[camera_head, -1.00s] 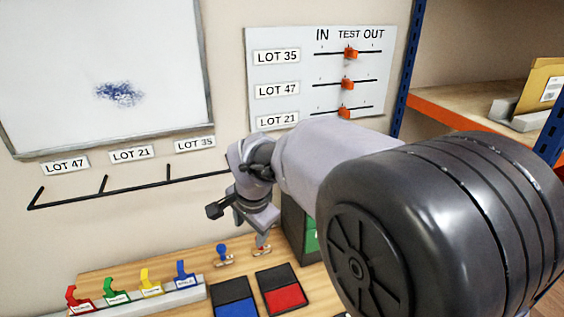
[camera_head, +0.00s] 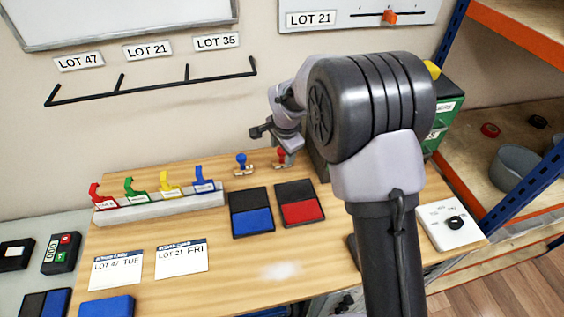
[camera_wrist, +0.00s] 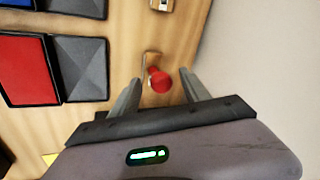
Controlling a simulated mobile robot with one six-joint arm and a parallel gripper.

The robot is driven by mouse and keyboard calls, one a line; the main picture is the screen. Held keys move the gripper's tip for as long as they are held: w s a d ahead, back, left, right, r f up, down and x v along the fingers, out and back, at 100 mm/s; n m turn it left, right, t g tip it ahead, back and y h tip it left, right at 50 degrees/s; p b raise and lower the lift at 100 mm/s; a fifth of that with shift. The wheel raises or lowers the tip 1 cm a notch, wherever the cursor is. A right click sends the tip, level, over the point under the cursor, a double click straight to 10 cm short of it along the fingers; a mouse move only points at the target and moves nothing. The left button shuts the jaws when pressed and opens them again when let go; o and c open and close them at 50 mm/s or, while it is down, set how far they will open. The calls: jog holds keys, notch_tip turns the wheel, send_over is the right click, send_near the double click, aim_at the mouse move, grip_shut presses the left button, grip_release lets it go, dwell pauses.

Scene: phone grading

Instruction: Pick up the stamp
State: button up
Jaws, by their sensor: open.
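A red-handled stamp (camera_head: 282,157) stands at the back of the wooden table, partly hidden behind my gripper in the head view. In the wrist view the red stamp (camera_wrist: 159,80) shows its round red knob between my two fingers, with a gap on each side. A blue-handled stamp (camera_head: 241,163) stands to its left; part of its base (camera_wrist: 160,4) shows at the top edge of the wrist view. My gripper (camera_wrist: 160,88) is open, with nothing held. In the head view my gripper (camera_head: 284,140) is at the red stamp, close to the back wall.
A red ink pad (camera_head: 300,211) and a blue ink pad (camera_head: 251,221) lie open in front of the stamps. A grey rack (camera_head: 160,206) with coloured clips stands left. Green boxes (camera_head: 440,107) stand right, partly behind my arm. Two cards lie front left.

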jog(key=shift+x, duration=0.85)
jog(key=shift+s+r, duration=0.1)
grip_shut()
jog(key=shift+r, duration=0.1)
jog(key=shift+r, duration=0.3)
jog(key=v, duration=0.1)
jog(key=p+v, duration=0.1)
jog(key=v, duration=0.1)
jog(key=shift+w+a+r, duration=0.1)
jog(key=shift+w+a, duration=0.05)
jog(key=shift+w, duration=0.05)
jog(key=s+a+r, duration=0.1)
jog(key=s, duration=1.4)
jog(key=shift+s+p, duration=0.2)
jog(key=shift+p, duration=0.2)
jog(key=shift+a+r, duration=0.1)
